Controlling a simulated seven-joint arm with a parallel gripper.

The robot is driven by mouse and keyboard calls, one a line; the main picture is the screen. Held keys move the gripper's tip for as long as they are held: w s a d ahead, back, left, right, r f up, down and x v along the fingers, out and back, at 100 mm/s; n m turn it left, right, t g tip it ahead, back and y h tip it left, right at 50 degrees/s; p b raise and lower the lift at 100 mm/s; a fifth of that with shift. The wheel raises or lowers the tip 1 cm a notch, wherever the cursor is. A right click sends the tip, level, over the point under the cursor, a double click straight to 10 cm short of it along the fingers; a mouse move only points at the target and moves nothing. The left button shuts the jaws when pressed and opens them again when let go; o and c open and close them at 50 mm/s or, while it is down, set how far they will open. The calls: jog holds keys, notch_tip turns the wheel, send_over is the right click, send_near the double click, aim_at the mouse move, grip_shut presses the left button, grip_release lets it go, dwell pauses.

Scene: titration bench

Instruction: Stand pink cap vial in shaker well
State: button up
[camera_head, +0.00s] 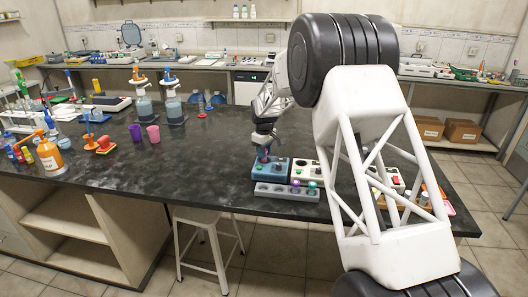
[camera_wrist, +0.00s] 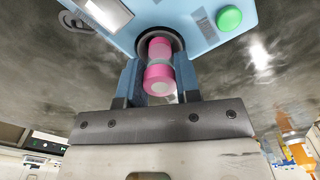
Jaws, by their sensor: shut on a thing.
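The pink cap vial (camera_wrist: 159,70) is between the two fingers of my gripper (camera_wrist: 158,85) in the wrist view, with a pink cap at the near end, a clear middle and pink at the far end. My gripper is shut on it. The vial's far end overlaps the dark round well (camera_wrist: 178,44) of the light blue shaker (camera_wrist: 205,38); I cannot tell how deep it reaches. In the head view my gripper (camera_head: 264,152) points down over the blue shaker (camera_head: 269,170), and the vial there is mostly hidden.
A green button (camera_wrist: 229,18) is on the shaker. A white device (camera_head: 305,172) stands right of it, and a grey rack with wells (camera_head: 285,192) lies in front, near the table edge. Purple (camera_head: 135,132) and pink (camera_head: 153,134) cups stand left. The table between is clear.

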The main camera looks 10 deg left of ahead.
jog(key=shift+f, duration=0.75)
dwell(0.3)
jog(key=o, duration=0.8)
jog(key=shift+o, duration=0.6)
jog(key=o, duration=0.3)
jog(key=shift+r, duration=3)
